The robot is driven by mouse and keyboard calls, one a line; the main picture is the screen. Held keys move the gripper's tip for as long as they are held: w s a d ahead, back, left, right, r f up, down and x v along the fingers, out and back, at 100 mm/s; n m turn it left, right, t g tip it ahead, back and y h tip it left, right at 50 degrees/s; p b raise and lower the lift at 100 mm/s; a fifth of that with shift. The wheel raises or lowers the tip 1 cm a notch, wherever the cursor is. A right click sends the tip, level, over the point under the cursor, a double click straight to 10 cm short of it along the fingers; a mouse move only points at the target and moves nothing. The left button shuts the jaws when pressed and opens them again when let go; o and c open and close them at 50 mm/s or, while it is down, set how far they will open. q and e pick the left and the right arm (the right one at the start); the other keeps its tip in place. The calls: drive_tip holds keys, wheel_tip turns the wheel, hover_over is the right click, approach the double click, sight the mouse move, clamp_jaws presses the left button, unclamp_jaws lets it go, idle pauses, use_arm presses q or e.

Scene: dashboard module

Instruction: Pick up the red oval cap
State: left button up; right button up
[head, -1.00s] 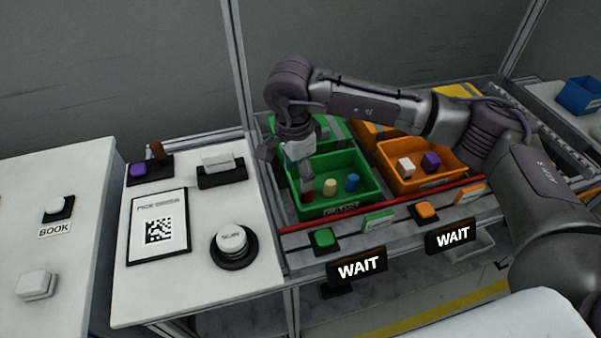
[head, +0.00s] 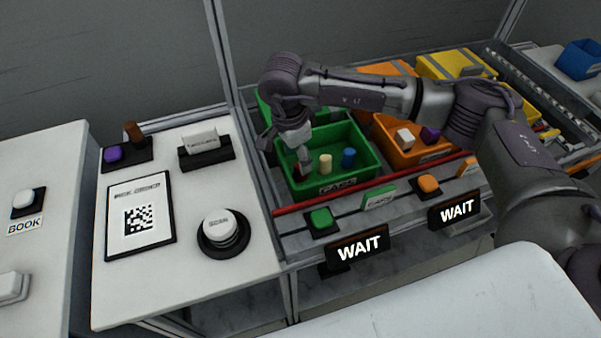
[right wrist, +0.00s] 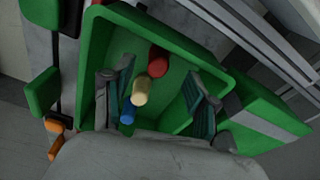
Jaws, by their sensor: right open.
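The red oval cap (head: 298,172) stands in the front left part of the green bin, partly hidden behind my right gripper (head: 301,154) in the head view. A cream peg (head: 325,164) and a blue peg (head: 348,158) stand to its right in the bin. In the right wrist view my right gripper (right wrist: 160,78) is open, its fingers spread on either side of the row. There the red cap (right wrist: 158,60) is farthest up, with the cream peg (right wrist: 141,91) and blue peg (right wrist: 127,117) below it. No contact with the cap is visible. My left gripper is not in view.
The green bin (head: 372,182) has raised walls around the parts. An orange bin (head: 418,157) with a white and a purple cube stands to its right. A red rail (head: 375,187) runs along the front, before buttons and two WAIT signs (head: 357,247).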

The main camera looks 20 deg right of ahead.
drive_tip(key=f, duration=0.2)
drive_tip(key=d+f+b, duration=0.1)
drive_tip(key=f, duration=0.1)
drive_tip(key=shift+f, duration=0.2)
drive_tip(key=shift+a, duration=0.1)
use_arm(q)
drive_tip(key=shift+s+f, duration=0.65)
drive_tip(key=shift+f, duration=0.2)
use_arm(e)
drive_tip(key=c, duration=1)
